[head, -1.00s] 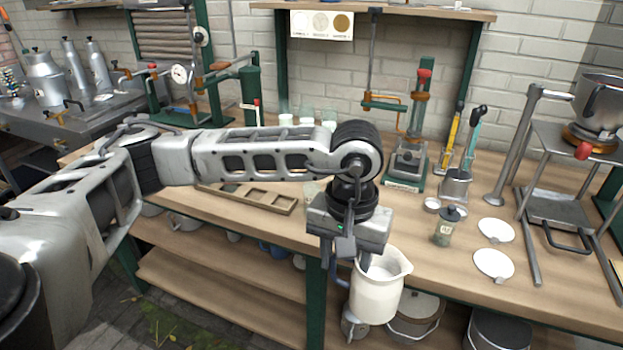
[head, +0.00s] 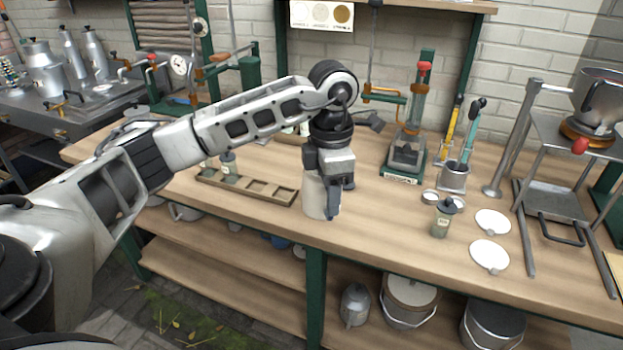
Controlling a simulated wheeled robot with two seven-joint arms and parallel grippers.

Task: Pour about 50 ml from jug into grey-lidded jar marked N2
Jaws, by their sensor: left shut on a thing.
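My left gripper (head: 332,208) is shut on the white jug (head: 313,196), over the front of the bench beside the wooden tray. The gripper hides much of the jug, and I cannot tell whether its base touches the bench. The jug looks roughly upright; its contents are hidden. My right gripper is not in view.
Two white discs (head: 491,254) lie right of the right-hand jar. A metal stand (head: 548,190) is at right. The bench between jug and right-hand jar is clear.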

